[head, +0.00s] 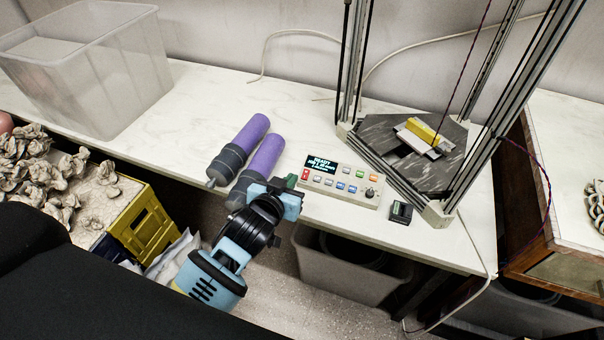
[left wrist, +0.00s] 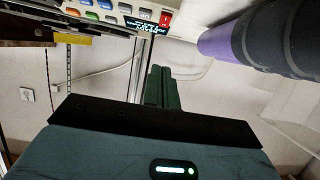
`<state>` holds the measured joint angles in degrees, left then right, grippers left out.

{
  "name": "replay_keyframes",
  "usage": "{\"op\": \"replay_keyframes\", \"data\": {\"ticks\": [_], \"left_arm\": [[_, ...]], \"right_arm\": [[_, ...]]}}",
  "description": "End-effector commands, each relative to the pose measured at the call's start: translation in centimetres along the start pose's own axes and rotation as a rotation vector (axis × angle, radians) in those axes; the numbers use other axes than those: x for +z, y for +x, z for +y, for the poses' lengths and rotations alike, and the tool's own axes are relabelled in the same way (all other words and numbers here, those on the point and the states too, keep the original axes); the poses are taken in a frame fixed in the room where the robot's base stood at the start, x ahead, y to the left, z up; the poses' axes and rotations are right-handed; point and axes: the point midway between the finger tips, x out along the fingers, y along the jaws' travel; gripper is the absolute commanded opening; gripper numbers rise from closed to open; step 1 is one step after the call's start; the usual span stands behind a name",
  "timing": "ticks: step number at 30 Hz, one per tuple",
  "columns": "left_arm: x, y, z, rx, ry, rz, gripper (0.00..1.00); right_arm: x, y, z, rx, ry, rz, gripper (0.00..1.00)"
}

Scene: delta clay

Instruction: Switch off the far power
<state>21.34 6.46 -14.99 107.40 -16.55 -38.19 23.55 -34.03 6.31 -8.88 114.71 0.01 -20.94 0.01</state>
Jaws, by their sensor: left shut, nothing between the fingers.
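The red button also shows in the left wrist view (left wrist: 166,18). My left gripper (head: 291,181) is shut and empty, at the panel's front left corner. Its green fingers (left wrist: 159,75) are together in the left wrist view. My right gripper is not in view.
Two purple and grey cylinders (head: 241,148) lie left of the panel, close to my left gripper. A metal frame with a dark plate (head: 385,135) stands behind it. A clear bin (head: 135,90) is at the back left. The table's front edge is near.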

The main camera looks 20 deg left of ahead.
Motion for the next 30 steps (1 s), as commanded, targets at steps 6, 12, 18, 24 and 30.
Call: {"op": "replay_keyframes", "data": {"ticks": [6,12,18,24,30], "left_arm": [[0.1,3.8,0.0,0.000,0.001,-0.002,0.00],[0.1,6.9,0.0,-0.001,0.001,-0.002,0.00],[2.2,8.7,0.0,0.000,0.000,-0.004,0.00],[2.9,9.5,0.0,0.000,0.000,-0.001,0.00],[2.9,9.5,0.0,0.001,0.000,0.000,0.00]], "right_arm": [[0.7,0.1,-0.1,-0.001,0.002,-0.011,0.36],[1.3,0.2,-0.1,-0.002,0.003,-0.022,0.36],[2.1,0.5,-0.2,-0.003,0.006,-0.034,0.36],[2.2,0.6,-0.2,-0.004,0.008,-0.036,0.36],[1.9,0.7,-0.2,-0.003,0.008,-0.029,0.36]]}}
